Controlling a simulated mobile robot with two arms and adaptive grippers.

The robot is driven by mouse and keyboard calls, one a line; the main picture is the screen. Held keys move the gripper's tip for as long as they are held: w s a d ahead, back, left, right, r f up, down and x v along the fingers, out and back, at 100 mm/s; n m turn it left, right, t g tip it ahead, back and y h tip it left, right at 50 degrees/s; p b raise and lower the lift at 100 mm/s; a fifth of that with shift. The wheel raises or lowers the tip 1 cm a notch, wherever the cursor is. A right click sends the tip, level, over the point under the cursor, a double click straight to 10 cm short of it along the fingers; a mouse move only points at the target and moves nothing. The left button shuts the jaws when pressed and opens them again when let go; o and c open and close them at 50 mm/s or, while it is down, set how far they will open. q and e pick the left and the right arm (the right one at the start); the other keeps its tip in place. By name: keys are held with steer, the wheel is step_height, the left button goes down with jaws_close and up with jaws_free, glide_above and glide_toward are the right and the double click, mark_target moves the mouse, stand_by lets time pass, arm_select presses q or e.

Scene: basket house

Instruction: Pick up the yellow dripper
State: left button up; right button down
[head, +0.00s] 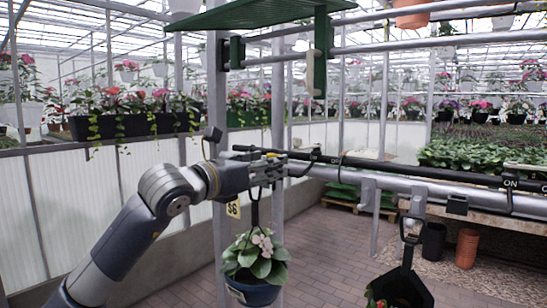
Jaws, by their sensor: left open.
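My left gripper (281,167) reaches in from the left to the horizontal pipe and black hose. It is open, and its fingers are at the left end of the pipe. A small yellow piece (270,155), which may be the yellow dripper, shows at the top of the fingers, beside the black hose (380,164). It is too small to tell its shape or whether the fingers touch it. The gripper hides part of the pipe end. My right gripper is not in view.
A blue hanging pot with a leafy plant (262,262) hangs below the gripper, next to a $6 tag (233,209). The grey pipe (450,192) runs right. A green panel (262,14) is overhead.

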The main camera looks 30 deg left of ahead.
arm_select(q)
steer(key=w+p, duration=0.1)
steer(key=w, duration=0.2)
steer(key=shift+w+d, duration=0.1)
steer(key=shift+d, duration=0.05)
steer(key=shift+w, duration=0.15)
steer(key=c, duration=0.6)
steer(key=shift+c, duration=1.2)
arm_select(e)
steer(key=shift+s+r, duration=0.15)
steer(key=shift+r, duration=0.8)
